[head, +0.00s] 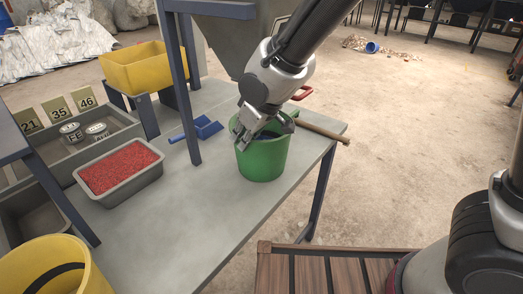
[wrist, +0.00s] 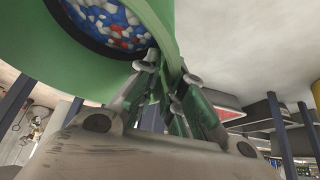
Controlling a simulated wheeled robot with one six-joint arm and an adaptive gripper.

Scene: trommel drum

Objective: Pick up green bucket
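The green bucket (head: 263,158) is upright at the right side of the grey table (head: 225,218), apparently resting on it. My gripper (head: 247,138) reaches down to its rim from above. In the wrist view, the bucket (wrist: 85,72) fills the upper left, and blue, white and red pieces show inside it. My gripper's fingers (wrist: 170,68) close on the bucket's wall at the rim, one finger on each side. The gripper and arm hide part of the bucket's opening in the head view.
A wooden-handled tool (head: 322,131) lies behind the bucket. A blue scoop (head: 198,129) and a grey tray of red granules (head: 118,166) stand to the left. A dark table post (head: 183,90) rises left of the bucket. Bare floor lies to the right.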

